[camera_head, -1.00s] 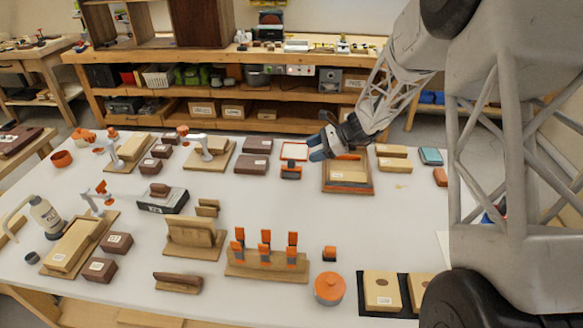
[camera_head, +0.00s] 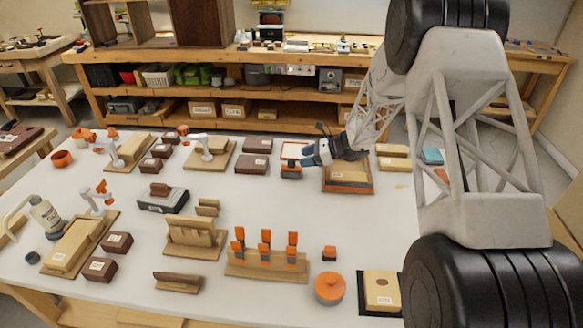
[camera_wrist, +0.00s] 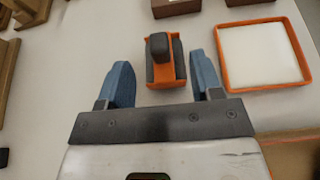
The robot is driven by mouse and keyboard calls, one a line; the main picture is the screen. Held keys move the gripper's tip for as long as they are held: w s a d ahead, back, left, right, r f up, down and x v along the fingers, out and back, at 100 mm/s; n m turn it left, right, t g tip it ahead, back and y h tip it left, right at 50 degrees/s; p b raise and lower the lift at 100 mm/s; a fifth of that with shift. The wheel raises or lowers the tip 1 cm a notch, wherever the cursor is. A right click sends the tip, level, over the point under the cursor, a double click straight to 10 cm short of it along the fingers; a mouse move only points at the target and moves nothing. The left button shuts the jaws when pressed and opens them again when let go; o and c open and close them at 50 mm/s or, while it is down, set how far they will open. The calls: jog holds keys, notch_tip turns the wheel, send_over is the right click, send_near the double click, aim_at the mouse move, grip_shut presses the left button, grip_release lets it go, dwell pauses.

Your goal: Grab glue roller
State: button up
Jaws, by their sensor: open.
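The glue roller, seemingly the small orange and dark grey tool with a black knob (camera_wrist: 162,62), lies on the white table. In the head view it (camera_head: 291,171) is just below my gripper's tips, near the back middle. My gripper (camera_head: 307,157) is open, pointing left in the head view. In the wrist view the blue fingertips (camera_wrist: 163,78) are to either side of the roller's near end, with space on both sides. The fingers hold nothing. The exact height of the fingers above the table is unclear.
An orange-rimmed white tray (camera_wrist: 307,73) lies right of the roller in the wrist view. A wooden block in a brown tray (camera_head: 333,186) lies under my wrist in the head view. Dark brown blocks (camera_head: 252,165) are on the left.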

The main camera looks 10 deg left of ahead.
aim_at(294, 160)
jog(key=shift+x, duration=1.2)
jog(key=shift+x, duration=2.6)
jog(key=shift+s, duration=0.1)
jog(key=c, duration=1.1)
jog(key=shift+o, duration=0.2)
jog(key=shift+r, duration=0.1)
